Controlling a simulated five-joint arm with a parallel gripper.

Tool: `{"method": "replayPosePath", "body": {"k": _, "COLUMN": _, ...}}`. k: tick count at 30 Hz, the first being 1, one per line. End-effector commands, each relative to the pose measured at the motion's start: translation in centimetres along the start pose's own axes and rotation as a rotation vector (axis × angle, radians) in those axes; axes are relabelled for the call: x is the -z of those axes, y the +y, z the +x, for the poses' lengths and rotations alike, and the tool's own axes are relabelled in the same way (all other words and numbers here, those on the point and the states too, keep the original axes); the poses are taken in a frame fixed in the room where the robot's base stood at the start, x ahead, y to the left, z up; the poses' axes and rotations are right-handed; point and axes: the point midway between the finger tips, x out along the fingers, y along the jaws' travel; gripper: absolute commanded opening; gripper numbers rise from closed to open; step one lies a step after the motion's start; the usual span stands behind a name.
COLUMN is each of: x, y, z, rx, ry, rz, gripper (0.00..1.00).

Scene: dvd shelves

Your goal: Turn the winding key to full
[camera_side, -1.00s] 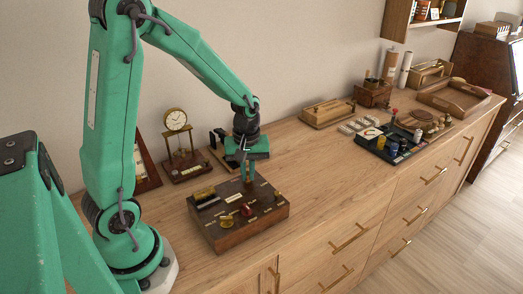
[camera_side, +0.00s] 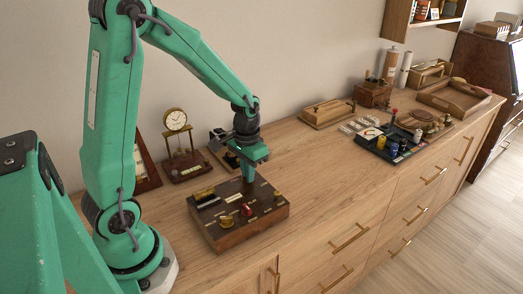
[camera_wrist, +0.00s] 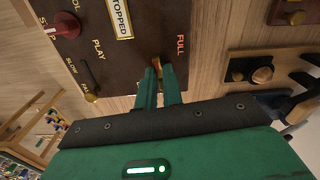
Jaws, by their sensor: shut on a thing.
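A dark wooden control box (camera_side: 238,232) sits on the wooden counter, below my arm. My gripper (camera_side: 249,180) points down at the box's back edge and is shut on the winding key. The box also carries a red knob (camera_wrist: 66,25), a STOPPED plate (camera_wrist: 120,18) and a slider with a brass knob (camera_wrist: 91,97).
A brass clock (camera_side: 176,121) stands behind the box at left. A dark-based item (camera_side: 222,150) lies close behind my gripper. The counter between is clear.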

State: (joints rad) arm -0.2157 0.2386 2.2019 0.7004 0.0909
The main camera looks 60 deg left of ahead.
Motion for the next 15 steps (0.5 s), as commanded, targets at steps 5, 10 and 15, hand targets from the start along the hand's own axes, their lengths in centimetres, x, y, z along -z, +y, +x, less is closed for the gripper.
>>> {"method": "replayPosePath", "body": {"k": 5, "x": -0.07, "y": 0.06, "z": 0.05, "rx": 0.000, "ry": -0.002, "rz": 0.169, "gripper": 0.00}}
{"method": "replayPosePath", "body": {"k": 10, "x": -0.07, "y": 0.05, "z": 0.06, "rx": -0.001, "ry": -0.003, "rz": 0.331, "gripper": 0.00}}
{"method": "replayPosePath", "body": {"k": 15, "x": -0.08, "y": 0.04, "z": 0.06, "rx": -0.001, "ry": -0.003, "rz": 0.492, "gripper": 0.00}}
